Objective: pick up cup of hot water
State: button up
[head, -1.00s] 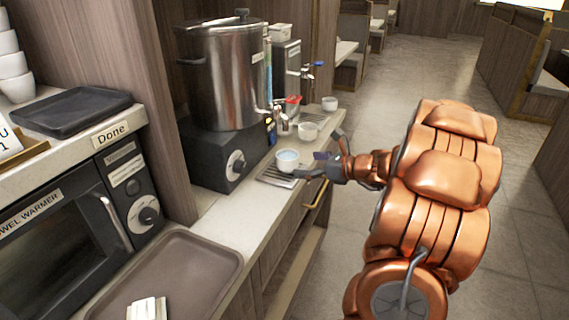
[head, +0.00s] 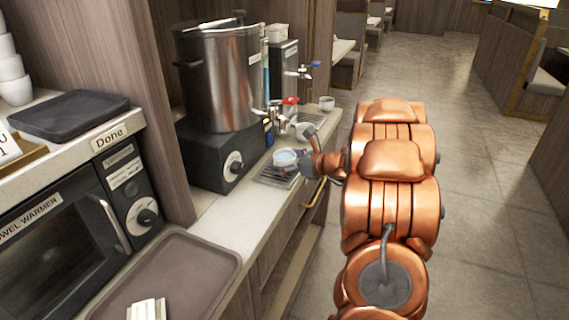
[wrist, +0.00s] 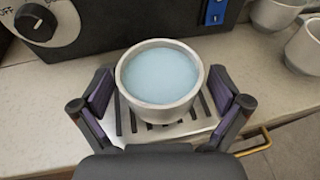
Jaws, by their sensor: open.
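The cup of water (wrist: 160,111) is a pale round cup filled with light blue liquid. It stands upright on a slatted metal drip tray (wrist: 193,127) on the counter. In the head view the cup (head: 285,158) is in front of the large metal urn, partly hidden by my gripper. My gripper (wrist: 160,95) is open, with one purple-padded finger on each side of the cup. Small gaps show between the pads and the cup. In the head view my gripper (head: 299,160) reaches in from the right at counter height.
The metal urn (head: 222,75) sits on a black heater base (head: 215,155) with a dial, just behind the cup. Other cups (wrist: 277,12) stand to the right. A brown tray (head: 215,258) lies at front left. The floor on the right is clear.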

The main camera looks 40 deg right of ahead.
jog(key=c, duration=1.4)
jog(key=shift+r, duration=0.1)
